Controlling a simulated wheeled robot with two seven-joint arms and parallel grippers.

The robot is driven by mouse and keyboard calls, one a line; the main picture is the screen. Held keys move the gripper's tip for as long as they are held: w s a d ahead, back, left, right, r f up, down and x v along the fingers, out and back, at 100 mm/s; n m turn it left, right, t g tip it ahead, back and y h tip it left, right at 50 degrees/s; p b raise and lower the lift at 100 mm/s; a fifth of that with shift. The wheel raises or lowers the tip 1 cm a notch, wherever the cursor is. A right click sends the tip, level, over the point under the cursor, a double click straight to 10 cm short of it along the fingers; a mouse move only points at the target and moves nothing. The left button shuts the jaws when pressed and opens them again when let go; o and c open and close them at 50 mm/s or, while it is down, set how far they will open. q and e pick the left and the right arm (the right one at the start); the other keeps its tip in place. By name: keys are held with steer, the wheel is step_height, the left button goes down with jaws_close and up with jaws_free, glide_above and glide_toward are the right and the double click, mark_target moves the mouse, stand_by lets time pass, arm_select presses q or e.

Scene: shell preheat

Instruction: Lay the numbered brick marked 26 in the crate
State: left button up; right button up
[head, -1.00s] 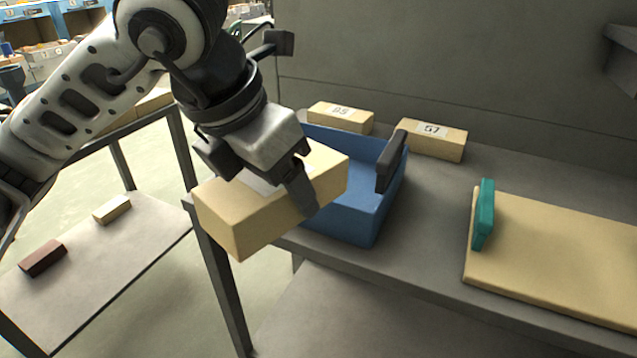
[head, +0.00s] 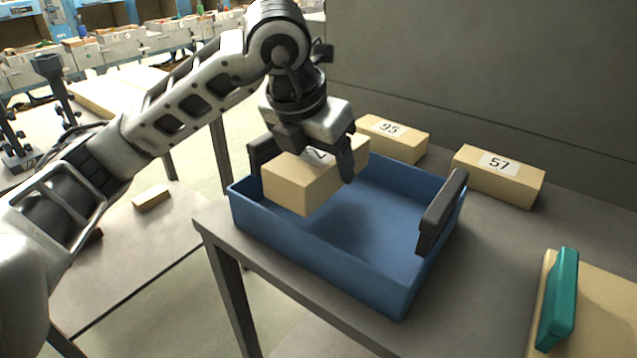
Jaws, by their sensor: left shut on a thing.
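My left gripper (head: 312,157) is shut on a tan brick (head: 300,186) and holds it over the left part of the blue crate (head: 330,262). The brick's label is mostly covered by the gripper, so its number cannot be read in full. The crate stands on the grey table, with dark handles on its left and right sides. Its floor looks empty where it shows. My right gripper is not in view.
Bricks marked 95 (head: 392,139) and 57 (head: 498,176) lie behind the crate on the grey table (head: 505,245). A tan board (head: 605,318) with a teal block (head: 558,300) is at the lower right. A lower shelf at the left holds a small tan block (head: 151,197).

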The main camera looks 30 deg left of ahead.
arm_select(q)
steer(key=f, duration=0.1)
steer(key=w+a+f, duration=0.2)
steer(key=shift+w+f, duration=0.2)
steer(key=shift+f, duration=0.05)
steer(key=f, duration=0.3)
steer(key=shift+w+a+f, duration=0.15)
steer(key=shift+w, duration=0.1)
steer(key=shift+f, duration=0.2)
steer(key=shift+f, duration=0.2)
steer(key=o, duration=1.2)
steer(key=shift+o, duration=0.2)
